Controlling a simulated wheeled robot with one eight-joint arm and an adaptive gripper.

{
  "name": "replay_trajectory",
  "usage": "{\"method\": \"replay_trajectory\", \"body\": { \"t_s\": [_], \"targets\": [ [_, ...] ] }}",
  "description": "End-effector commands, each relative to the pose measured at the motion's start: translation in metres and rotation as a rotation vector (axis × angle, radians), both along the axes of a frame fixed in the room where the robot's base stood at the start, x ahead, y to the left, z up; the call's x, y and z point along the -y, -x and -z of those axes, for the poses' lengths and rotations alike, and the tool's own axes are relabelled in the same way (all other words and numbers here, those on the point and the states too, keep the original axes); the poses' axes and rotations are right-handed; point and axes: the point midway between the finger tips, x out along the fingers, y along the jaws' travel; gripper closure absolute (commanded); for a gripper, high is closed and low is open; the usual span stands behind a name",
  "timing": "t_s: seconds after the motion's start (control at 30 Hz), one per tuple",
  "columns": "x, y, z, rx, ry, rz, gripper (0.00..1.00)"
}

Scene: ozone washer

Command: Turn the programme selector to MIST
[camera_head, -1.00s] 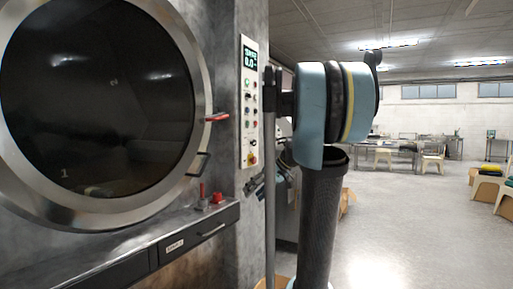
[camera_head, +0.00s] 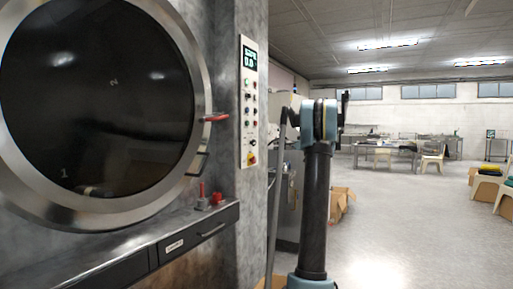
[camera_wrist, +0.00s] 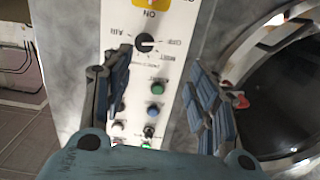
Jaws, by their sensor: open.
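The programme selector (camera_wrist: 145,42) is a round black knob with a pale pointer mark on a white control panel (camera_wrist: 172,70). Printed words beside it include AIR and MIST; the panel looks upside down in the wrist view. The exact pointer setting is hard to read. My gripper (camera_wrist: 157,72) is open and empty. Its two dark ribbed fingers stand apart, either side of the panel's buttons, with the knob showing between and beyond their tips. In the head view the panel (camera_head: 249,100) is on the grey pillar; I cannot make out my gripper there.
Green, blue and other buttons (camera_wrist: 155,108) lie between my fingers. A yellow plate (camera_wrist: 150,12) is beyond the knob. The big round door (camera_head: 95,110) with a red handle (camera_head: 216,117) is left of the panel. Open floor (camera_head: 400,220) lies to the right.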

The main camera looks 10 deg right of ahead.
Motion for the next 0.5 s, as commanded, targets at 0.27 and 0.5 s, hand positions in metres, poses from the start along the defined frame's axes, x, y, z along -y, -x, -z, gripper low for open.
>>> {"method": "replay_trajectory", "body": {
  "t_s": [0.27, 0.5],
  "targets": [
    [0.02, -0.02, -0.005, 0.072, -0.018, 0.014, 0.46],
    [-0.006, -0.037, -0.005, 0.071, -0.019, 0.012, 0.46]
  ]
}}
